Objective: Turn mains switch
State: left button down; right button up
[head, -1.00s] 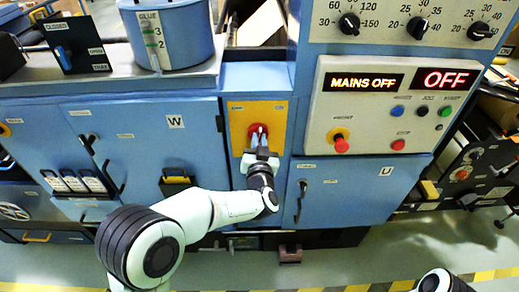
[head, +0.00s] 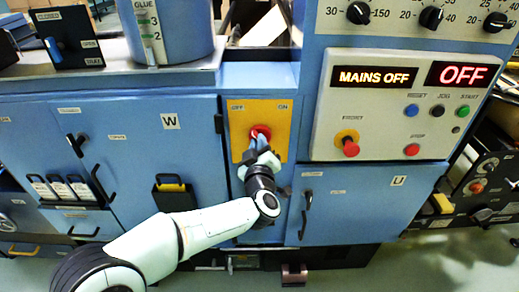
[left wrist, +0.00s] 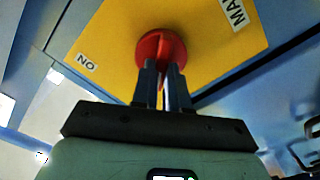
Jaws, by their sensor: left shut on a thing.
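The mains switch is a red rotary knob (head: 260,132) on a yellow plate (head: 282,116) with OFF at its upper left and ON at its upper right. My left gripper (head: 259,145) reaches the knob from below and in front, its fingers tilted, and hides part of it. In the left wrist view, the fingers (left wrist: 162,80) are shut on the red knob (left wrist: 160,40), and the plate (left wrist: 110,38) looks tilted relative to the gripper. The display (head: 374,77) reads MAINS OFF. My right gripper is not in view.
Right of the switch is a control panel (head: 385,150) with a red mushroom button (head: 350,148) and several smaller buttons. A second display (head: 463,74) reads OFF. Cabinet doors with black handles (head: 304,215) lie below and left. A blue glue pot (head: 180,35) stands above.

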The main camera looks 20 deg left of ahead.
pick_arm(q)
jog(key=shift+n+b, duration=0.45)
jog(key=shift+n, duration=0.35)
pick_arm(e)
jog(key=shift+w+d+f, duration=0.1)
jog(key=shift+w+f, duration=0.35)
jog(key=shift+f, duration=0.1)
pick_arm(q)
jog(key=c, duration=1.1)
grip_release()
jog(key=shift+c, duration=0.2)
jog(key=shift+s, duration=0.1)
jog(key=v, duration=1.3)
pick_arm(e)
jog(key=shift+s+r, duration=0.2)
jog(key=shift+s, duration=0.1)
pick_arm(q)
jog(key=shift+s, duration=0.1)
